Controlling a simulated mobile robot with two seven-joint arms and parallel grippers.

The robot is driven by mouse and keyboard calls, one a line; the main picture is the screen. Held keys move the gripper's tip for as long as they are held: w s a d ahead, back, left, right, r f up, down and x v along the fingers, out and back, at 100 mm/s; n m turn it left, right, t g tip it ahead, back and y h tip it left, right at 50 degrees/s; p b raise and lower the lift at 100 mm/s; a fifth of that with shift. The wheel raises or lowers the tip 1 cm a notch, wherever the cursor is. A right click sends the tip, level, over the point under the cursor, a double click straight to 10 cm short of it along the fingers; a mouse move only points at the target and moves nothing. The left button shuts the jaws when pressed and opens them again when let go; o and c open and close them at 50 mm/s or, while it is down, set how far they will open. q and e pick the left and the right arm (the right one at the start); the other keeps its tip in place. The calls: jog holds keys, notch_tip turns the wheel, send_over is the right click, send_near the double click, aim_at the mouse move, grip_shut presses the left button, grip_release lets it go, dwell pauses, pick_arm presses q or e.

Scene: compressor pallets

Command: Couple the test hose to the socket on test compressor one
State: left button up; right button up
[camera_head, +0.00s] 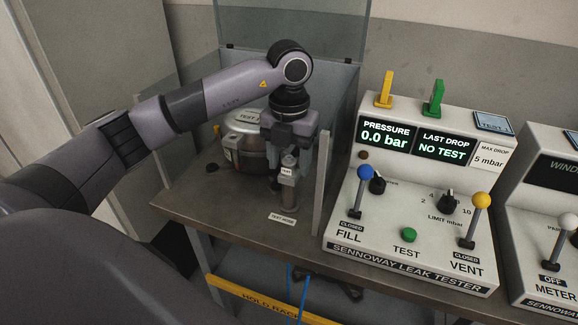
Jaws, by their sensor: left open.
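My left gripper (283,172) points down from above inside the bench enclosure. Its jaws are open, at the grey test hose end (288,178), which carries a small TEST tag. The hose end stands upright in a holder on the bench, behind a printed label (282,218). Part of the hose end is hidden by my gripper; contact cannot be told. Test compressor one (246,152), a silver and white rounded body, stands just left of and behind my gripper. Its socket cannot be made out. My right gripper is not in view.
Clear panels (323,180) wall the enclosure, with a raised lid behind. The leak tester (410,265) stands close on the right and reads 0.0 bar and NO TEST. Its levers stick up. The bench front (230,208) is bare. A blue hose (291,280) hangs below.

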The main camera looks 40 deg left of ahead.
aim_at(289, 157)
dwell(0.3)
pick_arm(q)
grip_shut()
jog(key=shift+r, duration=0.2)
jog(key=shift+r+p, duration=2.4)
jog(key=shift+r, duration=0.45)
jog(key=shift+r, duration=0.1)
